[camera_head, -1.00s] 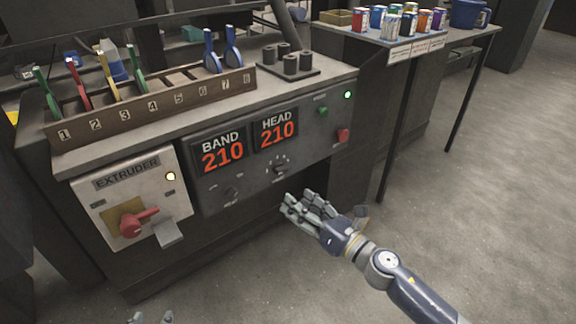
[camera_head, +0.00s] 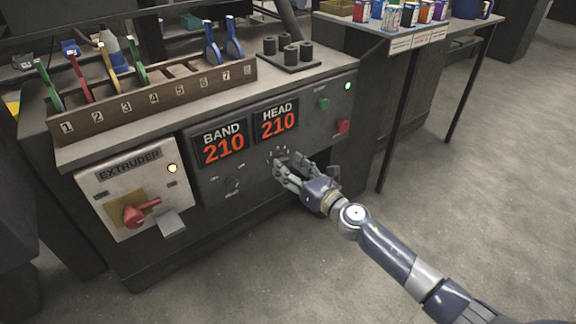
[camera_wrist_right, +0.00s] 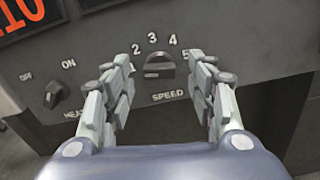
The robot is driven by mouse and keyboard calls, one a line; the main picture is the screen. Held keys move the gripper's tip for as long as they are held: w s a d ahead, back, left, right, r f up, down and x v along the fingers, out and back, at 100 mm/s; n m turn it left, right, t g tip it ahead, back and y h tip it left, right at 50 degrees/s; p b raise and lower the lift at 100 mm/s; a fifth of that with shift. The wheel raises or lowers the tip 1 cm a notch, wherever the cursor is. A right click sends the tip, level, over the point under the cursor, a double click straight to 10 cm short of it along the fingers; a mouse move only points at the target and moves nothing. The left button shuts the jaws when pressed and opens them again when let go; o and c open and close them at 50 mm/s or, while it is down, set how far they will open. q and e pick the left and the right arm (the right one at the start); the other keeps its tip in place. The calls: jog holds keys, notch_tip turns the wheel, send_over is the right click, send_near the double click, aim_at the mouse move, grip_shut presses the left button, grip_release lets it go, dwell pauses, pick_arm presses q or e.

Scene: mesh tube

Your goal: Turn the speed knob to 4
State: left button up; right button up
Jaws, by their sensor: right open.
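The speed knob (camera_wrist_right: 161,64) is a small dark knob on the grey machine panel, with the numbers 1 to 5 in an arc above it and the word SPEED below. A pale mark shows at its lower left, on the side of the 1. My right gripper (camera_wrist_right: 155,72) is open, with one finger on each side of the knob and visible gaps between them. In the head view my right gripper (camera_head: 287,163) is at the panel under the HEAD display and mostly hides the knob. My left gripper is not in view.
The heat knob (camera_wrist_right: 54,94), with OFF and ON marks, is left of the speed knob. The HEAD display (camera_head: 277,122) reads 210. A red button (camera_head: 343,126) and a green button (camera_head: 323,104) are to the right. A red extruder switch (camera_head: 138,214) is at left.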

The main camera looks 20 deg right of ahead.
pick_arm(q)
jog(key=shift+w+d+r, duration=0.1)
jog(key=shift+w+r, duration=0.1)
pick_arm(e)
jog(key=shift+w+a, duration=0.25)
jog(key=shift+w, duration=0.3)
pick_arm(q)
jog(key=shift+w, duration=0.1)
pick_arm(e)
jog(key=c, duration=1.1)
